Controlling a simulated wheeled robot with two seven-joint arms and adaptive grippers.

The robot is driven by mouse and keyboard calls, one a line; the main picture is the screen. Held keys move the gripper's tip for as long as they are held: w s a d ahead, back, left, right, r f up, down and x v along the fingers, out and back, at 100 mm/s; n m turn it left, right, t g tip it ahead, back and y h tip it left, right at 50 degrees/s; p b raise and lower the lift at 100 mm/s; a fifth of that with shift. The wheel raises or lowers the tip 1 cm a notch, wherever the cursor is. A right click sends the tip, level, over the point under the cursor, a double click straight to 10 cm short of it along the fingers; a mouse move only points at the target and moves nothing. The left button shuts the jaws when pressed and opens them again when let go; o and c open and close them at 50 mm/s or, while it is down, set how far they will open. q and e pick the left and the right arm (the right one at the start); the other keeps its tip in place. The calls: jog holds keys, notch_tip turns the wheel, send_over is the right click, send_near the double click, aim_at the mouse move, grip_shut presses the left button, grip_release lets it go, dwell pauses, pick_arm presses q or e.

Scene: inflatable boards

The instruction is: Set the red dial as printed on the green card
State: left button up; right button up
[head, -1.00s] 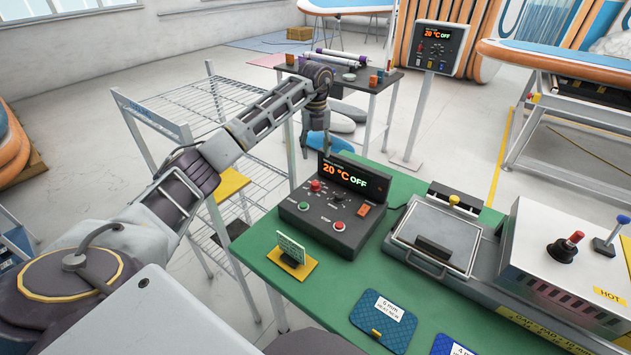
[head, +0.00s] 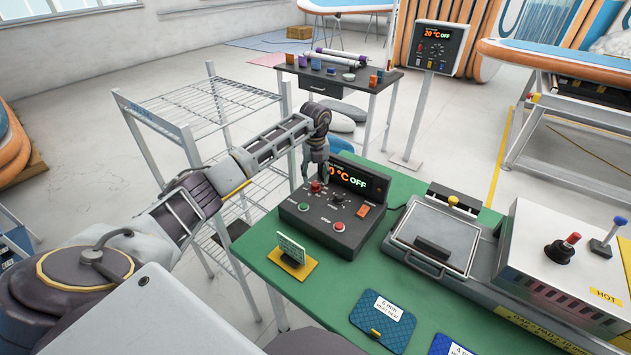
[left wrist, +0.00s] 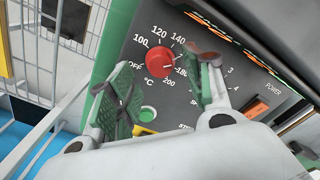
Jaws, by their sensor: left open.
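The black control box (head: 337,212) stands at the green table's far left, its display reading 20 °C OFF. The red dial (head: 316,186) sits on its sloped face. In the left wrist view the red dial (left wrist: 159,60) has OFF and numbers from 100 to 200 around it; its pointer is too small to read surely. My left gripper (head: 316,174) is open just above the dial. In the wrist view its fingers (left wrist: 156,82) are spread to either side of the dial, apparently not touching it. The pale green card (head: 291,247) stands on a yellow base; its print is unreadable. My right gripper is not seen.
A green button (left wrist: 147,113) sits below the dial, and an orange power switch (left wrist: 257,108) is to the right. A hot press (head: 436,238) stands right of the box. A wire rack (head: 205,100) is left of the table.

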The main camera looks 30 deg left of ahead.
aim_at(315, 186)
pick_arm(q)
jog(key=shift+f, duration=1.45)
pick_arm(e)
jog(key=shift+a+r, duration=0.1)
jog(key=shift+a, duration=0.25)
pick_arm(q)
jog(key=c, duration=1.1)
jog(key=shift+o, duration=0.2)
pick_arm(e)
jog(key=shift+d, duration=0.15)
pick_arm(q)
jog(key=shift+m, duration=0.3)
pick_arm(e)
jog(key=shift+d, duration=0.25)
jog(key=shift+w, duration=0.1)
pick_arm(q)
jog(key=m+b, duration=0.1)
jog(key=m, duration=0.3)
jog(key=shift+m, duration=1.6)
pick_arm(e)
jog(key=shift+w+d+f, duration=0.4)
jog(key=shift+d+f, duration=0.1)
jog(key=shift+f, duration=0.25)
